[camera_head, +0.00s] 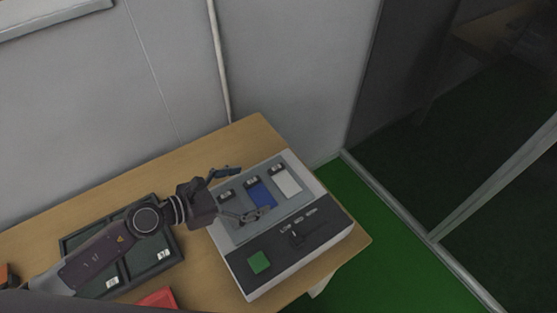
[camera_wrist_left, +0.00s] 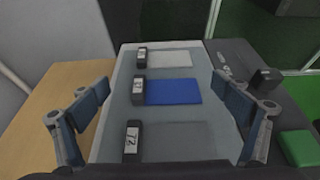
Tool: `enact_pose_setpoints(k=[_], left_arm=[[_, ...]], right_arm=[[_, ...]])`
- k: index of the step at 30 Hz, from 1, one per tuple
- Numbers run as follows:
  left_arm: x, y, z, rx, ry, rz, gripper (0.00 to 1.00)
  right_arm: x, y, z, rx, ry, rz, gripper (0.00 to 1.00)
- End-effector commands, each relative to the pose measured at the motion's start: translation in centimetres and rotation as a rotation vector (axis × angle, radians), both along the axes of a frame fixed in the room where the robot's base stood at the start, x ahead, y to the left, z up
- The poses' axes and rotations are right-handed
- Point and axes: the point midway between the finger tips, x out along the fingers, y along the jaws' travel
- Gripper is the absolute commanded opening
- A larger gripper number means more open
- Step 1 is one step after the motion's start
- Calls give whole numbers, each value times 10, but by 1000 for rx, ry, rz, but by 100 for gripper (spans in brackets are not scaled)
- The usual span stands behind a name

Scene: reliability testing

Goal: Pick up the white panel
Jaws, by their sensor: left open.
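The white panel (camera_head: 288,182) lies flat in the far slot of the grey test device (camera_head: 232,236), next to a small black block. It also shows in the left wrist view (camera_wrist_left: 170,59), at the top, beyond a blue panel (camera_wrist_left: 173,91) and a grey panel (camera_wrist_left: 178,140). My left gripper (camera_head: 246,193) is open above the device, over the blue and grey panels, short of the white one. Its two fingers (camera_wrist_left: 168,110) stand wide apart at the sides in the wrist view, with nothing between them. My right gripper is not seen.
The device has a dark control strip with a green square (camera_head: 259,262) and small switches. A black tray (camera_head: 163,264) lies under my left arm on the wooden table (camera_head: 252,133). A red object (camera_head: 158,299) is at the front edge. A grey wall is behind.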

Motion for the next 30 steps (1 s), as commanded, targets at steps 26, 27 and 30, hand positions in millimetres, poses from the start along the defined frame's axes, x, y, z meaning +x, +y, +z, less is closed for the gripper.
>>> enact_pose_setpoints(k=[26,27,30], left_arm=[[39,-62,-22,1,-1,0,93],[39,-62,-22,1,-1,0,93],[39,-62,-22,1,-1,0,85]], right_arm=[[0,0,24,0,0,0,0],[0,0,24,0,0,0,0],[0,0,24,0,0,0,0]])
